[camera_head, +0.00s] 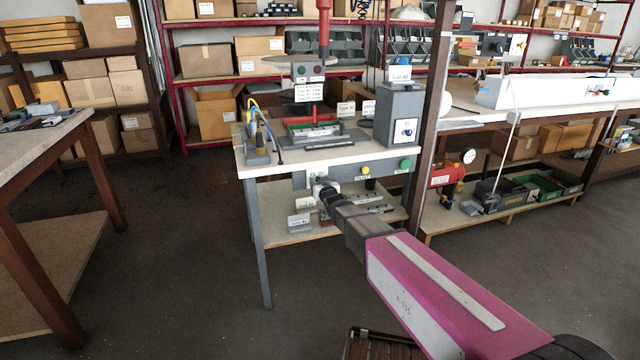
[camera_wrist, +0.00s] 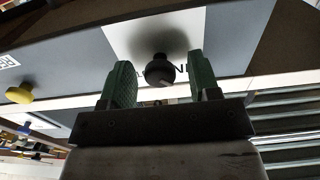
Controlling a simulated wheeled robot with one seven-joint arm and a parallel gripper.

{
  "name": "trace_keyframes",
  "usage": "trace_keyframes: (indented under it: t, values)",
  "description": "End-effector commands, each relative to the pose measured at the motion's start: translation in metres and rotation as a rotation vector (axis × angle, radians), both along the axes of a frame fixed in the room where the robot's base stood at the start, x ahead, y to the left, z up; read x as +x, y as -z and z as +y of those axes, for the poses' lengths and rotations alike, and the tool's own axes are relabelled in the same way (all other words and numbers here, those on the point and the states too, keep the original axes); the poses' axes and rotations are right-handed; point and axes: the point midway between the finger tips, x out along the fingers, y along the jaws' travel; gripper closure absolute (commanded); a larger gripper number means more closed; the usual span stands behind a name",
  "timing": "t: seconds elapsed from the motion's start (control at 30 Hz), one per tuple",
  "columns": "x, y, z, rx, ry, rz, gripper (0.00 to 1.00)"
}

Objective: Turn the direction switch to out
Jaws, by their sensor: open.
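The direction switch shows in the wrist view as a dark round knob (camera_wrist: 160,70) on a white label plate (camera_wrist: 190,30) with partly hidden lettering. My gripper (camera_wrist: 160,84) is open, with one green-padded finger on each side of the knob. The fingers look apart from the knob. In the head view my gripper (camera_head: 322,188) is at the front panel under the small workbench's top, and it covers the switch there. I cannot read which way the switch points.
A yellow button (camera_head: 365,170) and a green button (camera_head: 405,164) sit on the same front panel, right of my gripper. The workbench top (camera_head: 290,158) overhangs it, and a lower shelf (camera_head: 285,228) with metal parts lies below.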

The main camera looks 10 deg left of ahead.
Motion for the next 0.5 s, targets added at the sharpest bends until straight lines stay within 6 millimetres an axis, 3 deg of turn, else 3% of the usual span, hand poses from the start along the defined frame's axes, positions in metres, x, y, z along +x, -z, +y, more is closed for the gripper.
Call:
trace_keyframes:
  t: [0.07, 0.2, 0.5]
  values:
    - [-0.0003, 0.0000, -0.0002, 0.000, 0.000, 0.000, 0.44]
    - [-0.0003, 0.0001, -0.0003, 0.000, 0.000, 0.000, 0.89]
    - [-0.0004, 0.0001, -0.0003, 0.014, 0.000, 0.008, 0.92]
